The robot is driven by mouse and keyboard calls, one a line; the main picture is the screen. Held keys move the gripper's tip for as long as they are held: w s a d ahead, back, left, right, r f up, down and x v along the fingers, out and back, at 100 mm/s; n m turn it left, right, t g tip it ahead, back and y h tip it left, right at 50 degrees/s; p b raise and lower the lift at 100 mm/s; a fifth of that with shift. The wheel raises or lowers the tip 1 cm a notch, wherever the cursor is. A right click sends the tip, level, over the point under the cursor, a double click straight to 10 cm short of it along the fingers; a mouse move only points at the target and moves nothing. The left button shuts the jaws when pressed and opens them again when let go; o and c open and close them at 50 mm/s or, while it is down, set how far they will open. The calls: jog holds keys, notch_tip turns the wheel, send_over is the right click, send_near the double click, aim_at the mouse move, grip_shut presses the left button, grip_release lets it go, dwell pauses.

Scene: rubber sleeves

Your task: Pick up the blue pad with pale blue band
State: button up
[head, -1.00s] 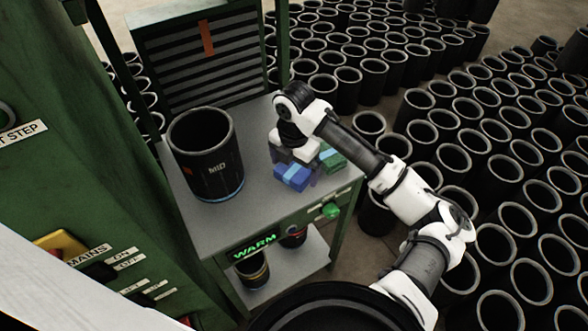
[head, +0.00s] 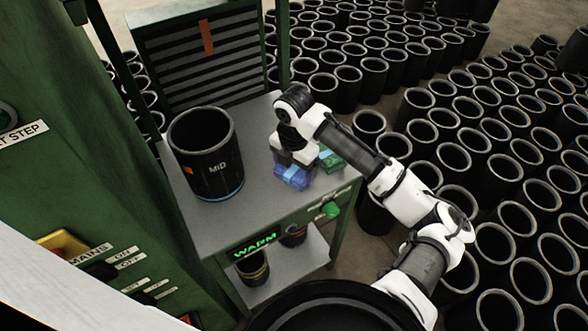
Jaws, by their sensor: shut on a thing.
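The blue pad with pale blue band (head: 291,178) is on or just above the grey table top, near its front right part. My gripper (head: 292,163) points down over it and is shut on it; the fingers and the pad's far side are partly hidden by the white gripper body. I cannot tell whether the pad touches the table. A green pad with a pale band (head: 330,161) lies close behind and to the right, partly covered by my gripper.
A large black sleeve marked MID (head: 210,165) stands left of my gripper on the grey table (head: 225,225). A green slatted cabinet (head: 200,50) is behind. Many black sleeves (head: 480,180) crowd the floor at right. A lower shelf (head: 300,265) holds smaller cans.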

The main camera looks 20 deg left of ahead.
aim_at(294, 169)
notch_tip(294, 169, up, 20)
jog(key=b, duration=0.2)
jog(key=o, duration=0.5)
jog(key=shift+f, duration=0.1)
jog(key=c, duration=0.3)
